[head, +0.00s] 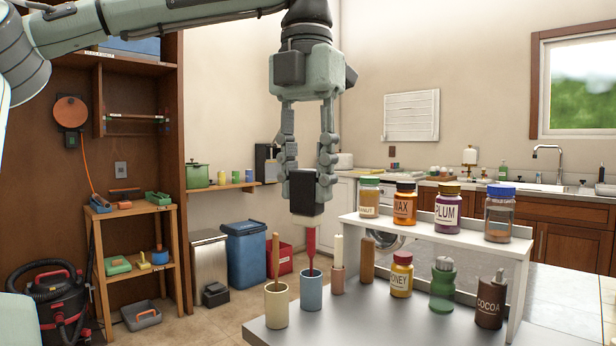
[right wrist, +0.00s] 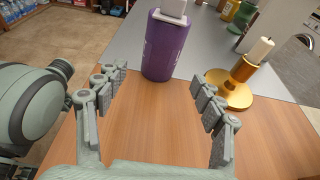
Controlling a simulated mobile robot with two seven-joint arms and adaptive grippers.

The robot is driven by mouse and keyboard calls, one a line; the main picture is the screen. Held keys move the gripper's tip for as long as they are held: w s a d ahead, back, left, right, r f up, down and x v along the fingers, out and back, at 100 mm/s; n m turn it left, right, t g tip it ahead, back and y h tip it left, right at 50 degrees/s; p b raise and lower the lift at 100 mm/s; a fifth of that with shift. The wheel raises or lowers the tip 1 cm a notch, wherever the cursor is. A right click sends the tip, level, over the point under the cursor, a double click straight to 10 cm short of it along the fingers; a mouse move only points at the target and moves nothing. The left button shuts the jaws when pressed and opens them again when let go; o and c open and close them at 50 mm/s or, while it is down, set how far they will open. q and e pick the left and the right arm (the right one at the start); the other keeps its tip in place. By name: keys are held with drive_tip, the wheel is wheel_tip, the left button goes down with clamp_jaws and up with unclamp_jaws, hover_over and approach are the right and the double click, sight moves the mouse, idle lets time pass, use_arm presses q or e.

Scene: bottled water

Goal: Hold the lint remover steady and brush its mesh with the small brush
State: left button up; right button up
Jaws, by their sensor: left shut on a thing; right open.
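My left gripper (head: 307,177) points down and is shut on a brush-like thing (head: 304,192) with a dark block on top, a pale collar and a red handle below. The handle's lower end is at the mouth of a blue cup (head: 311,291); I cannot tell how far inside it is. My right gripper (right wrist: 163,79) is open and empty over the wooden tabletop. A purple cylinder (right wrist: 164,48) with a white top stands upright just beyond its fingers. I cannot tell whether it is the lint remover; no mesh shows in either view.
A gold candle holder (right wrist: 234,91) with a candle stands right of the purple cylinder. A white shelf (head: 425,232) bears several jars, with more containers below. The near wooden tabletop (right wrist: 155,130) is bare.

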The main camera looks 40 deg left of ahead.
use_arm(q)
drive_tip(key=shift+r+p, duration=0.6)
drive_tip(key=shift+r, duration=0.15)
use_arm(e)
drive_tip(key=x, duration=0.4)
drive_tip(key=shift+a+r, duration=0.1)
drive_tip(key=shift+r, duration=0.05)
use_arm(q)
drive_tip(key=shift+f+b, duration=0.7)
use_arm(e)
drive_tip(key=x, duration=0.3)
drive_tip(key=shift+f, duration=0.25)
use_arm(q)
drive_tip(key=shift+f, duration=0.1)
use_arm(e)
drive_tip(key=shift+a+f, duration=0.1)
drive_tip(key=shift+a, duration=0.3)
drive_tip(key=shift+c, duration=0.2)
drive_tip(key=c, duration=0.8)
drive_tip(key=shift+c, duration=1.1)
